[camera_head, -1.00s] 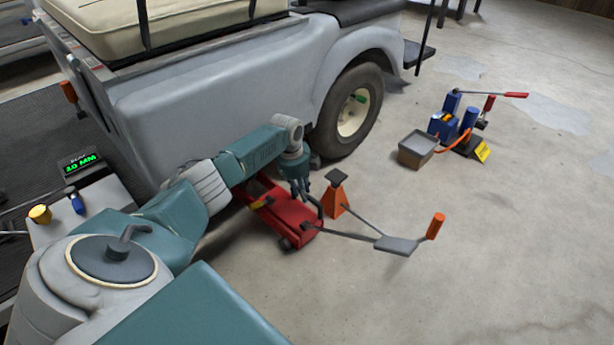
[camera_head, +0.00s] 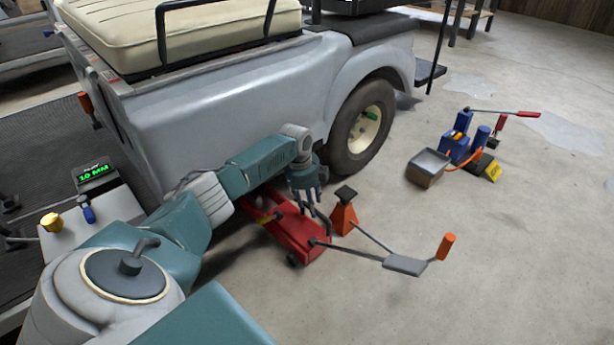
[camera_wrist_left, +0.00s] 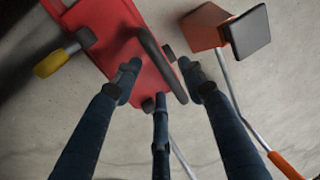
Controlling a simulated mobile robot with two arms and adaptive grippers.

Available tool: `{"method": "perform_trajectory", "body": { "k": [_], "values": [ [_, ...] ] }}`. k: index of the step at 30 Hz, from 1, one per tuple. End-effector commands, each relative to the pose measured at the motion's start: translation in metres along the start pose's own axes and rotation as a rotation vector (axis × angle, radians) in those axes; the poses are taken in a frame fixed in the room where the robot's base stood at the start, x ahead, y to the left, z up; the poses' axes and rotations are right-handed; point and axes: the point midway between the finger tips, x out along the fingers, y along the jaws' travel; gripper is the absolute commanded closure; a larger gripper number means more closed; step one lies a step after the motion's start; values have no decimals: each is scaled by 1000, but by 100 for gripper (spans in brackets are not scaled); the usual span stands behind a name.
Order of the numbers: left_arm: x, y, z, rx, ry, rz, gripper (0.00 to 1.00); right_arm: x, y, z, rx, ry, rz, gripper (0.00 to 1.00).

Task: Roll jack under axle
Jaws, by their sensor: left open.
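The red floor jack (camera_head: 300,235) sits on the concrete beside the grey cart (camera_head: 220,120), its far end reaching toward the shadow under the body. My left gripper (camera_head: 316,197) is above the jack's near end with its fingers pointing down. In the left wrist view my open fingers (camera_wrist_left: 160,80) are spread on both sides of a dark loop handle (camera_wrist_left: 158,62) on the red jack (camera_wrist_left: 115,40). I cannot tell whether they touch it. The axle is hidden under the cart. My right gripper is not in view.
An orange stand (camera_head: 343,215) with a black top is close beside the jack. A long lever with an orange grip (camera_head: 446,246) reaches out to the right. A blue pump unit (camera_head: 455,146) and a grey tray (camera_head: 428,167) stand farther right. The front right floor is clear.

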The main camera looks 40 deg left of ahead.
Motion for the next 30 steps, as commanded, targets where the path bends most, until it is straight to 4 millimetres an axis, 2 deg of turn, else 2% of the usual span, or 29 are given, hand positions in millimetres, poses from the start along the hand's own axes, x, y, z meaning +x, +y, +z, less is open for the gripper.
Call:
{"method": "perform_trajectory", "body": {
  "k": [3, 9, 15, 27, 30],
  "values": [
    [-27, 0, 2, 2, -3, -2, 59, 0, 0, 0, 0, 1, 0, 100],
    [-68, 1, 1, 1, -3, 0, 59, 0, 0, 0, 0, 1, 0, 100],
    [-93, 1, 1, -1, -2, 1, 59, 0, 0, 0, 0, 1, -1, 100],
    [-98, 1, 0, -1, -1, 2, 59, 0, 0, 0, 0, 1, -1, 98],
    [-93, -7, -10, 0, -4, -28, 59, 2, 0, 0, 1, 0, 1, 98]
  ]
}}
